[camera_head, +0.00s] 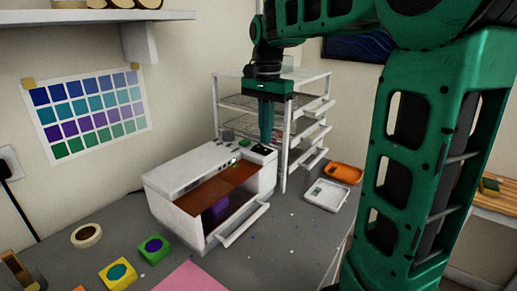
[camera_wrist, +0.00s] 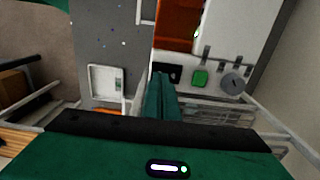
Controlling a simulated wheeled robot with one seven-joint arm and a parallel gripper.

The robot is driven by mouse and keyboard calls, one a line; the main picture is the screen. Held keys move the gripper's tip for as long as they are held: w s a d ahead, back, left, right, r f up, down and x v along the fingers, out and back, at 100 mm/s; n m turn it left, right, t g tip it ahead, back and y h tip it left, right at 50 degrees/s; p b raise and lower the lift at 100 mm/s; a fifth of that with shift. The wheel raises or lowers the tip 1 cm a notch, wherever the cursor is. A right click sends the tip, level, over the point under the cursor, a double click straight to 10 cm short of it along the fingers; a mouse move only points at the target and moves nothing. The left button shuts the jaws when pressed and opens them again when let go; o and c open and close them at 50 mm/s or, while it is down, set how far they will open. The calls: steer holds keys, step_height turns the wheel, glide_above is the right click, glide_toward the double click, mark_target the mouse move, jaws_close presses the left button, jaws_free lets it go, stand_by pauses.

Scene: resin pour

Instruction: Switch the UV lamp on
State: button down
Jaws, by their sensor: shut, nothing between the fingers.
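The UV lamp (camera_head: 160,183) is a white box with an orange-brown window on the grey worktop. A purple piece (camera_head: 217,208) shows inside it. On its top far right corner is a black switch panel (camera_head: 262,150); the wrist view also shows this panel (camera_wrist: 175,72), with a green button (camera_wrist: 200,78) and a grey knob (camera_wrist: 233,83) beside it. My gripper (camera_head: 266,140) is shut and empty, pointing down at that corner. In the wrist view, its fingertips (camera_wrist: 160,78) are just left of the black panel; whether they touch it I cannot tell.
A white wire rack (camera_head: 285,75) stands close behind the lamp. A white tray (camera_head: 326,195) and an orange tray (camera_head: 344,173) lie to the right. A tape roll (camera_head: 86,236) and coloured blocks (camera_head: 118,274) lie at the front left. A shelf (camera_head: 90,16) overhangs the back left.

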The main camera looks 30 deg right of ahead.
mark_target(265, 149)
steer(key=shift+r, duration=2.6)
